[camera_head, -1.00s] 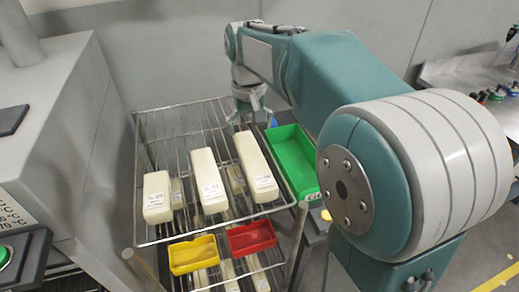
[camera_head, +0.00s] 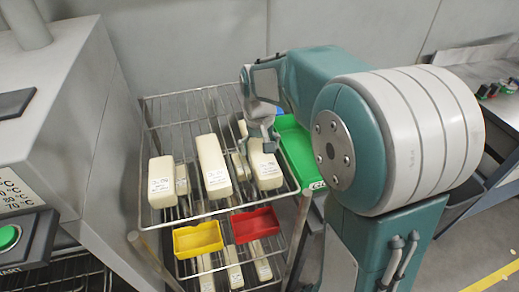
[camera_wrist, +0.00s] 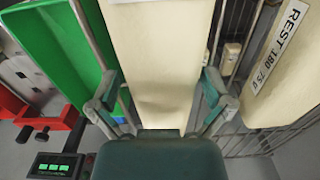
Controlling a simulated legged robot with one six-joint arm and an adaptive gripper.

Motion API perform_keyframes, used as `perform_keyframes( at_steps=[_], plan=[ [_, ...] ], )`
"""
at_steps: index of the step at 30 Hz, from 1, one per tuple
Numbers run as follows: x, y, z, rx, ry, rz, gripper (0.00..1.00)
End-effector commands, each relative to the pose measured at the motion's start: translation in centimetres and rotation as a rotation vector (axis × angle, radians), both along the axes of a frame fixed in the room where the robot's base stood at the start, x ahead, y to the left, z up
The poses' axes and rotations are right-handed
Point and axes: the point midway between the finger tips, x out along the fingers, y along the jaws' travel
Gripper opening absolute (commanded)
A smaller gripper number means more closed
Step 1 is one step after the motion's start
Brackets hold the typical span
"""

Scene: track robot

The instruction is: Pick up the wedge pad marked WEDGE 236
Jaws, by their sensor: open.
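Three long cream pads lie on the top wire shelf: the left pad (camera_head: 162,185), the middle pad (camera_head: 213,165) and the right pad (camera_head: 264,170). Their labels are too small to read in the head view, so I cannot tell which one is WEDGE 236. My gripper (camera_head: 260,135) is over the far end of the right pad. In the wrist view, my open gripper (camera_wrist: 162,110) has one finger on each side of this pad (camera_wrist: 155,60). Contact cannot be told. The neighbouring pad (camera_wrist: 282,75) there carries a label reading REST 180 75.
A green tray (camera_head: 293,150) stands close right of the right pad. A yellow tray (camera_head: 198,239) and a red tray (camera_head: 255,225) sit at the front of the rack (camera_head: 150,125), with more pads below. A grey machine (camera_head: 60,120) stands left.

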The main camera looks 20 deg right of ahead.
Motion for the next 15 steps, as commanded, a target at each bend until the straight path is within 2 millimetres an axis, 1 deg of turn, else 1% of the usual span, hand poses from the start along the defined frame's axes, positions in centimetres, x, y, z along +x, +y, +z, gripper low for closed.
perform_keyframes(
  at_steps=[3,4,5,6,8,9,15],
  plan=[
    [0.01,0.02,0.03,0.0,0.0,0.0,1.0],
    [0.01,0.02,0.03,0.0,0.0,0.0,0.95],
    [0.01,0.02,0.04,0.0,0.0,0.0,0.82],
    [0.01,0.02,0.04,0.0,0.0,0.0,0.64],
    [0.01,0.02,0.05,0.0,0.0,0.0,0.38],
    [0.0,0.02,0.04,0.0,0.0,0.0,0.29],
    [-0.01,-0.06,0.01,0.0,0.001,0.0,0.28]
  ],
)
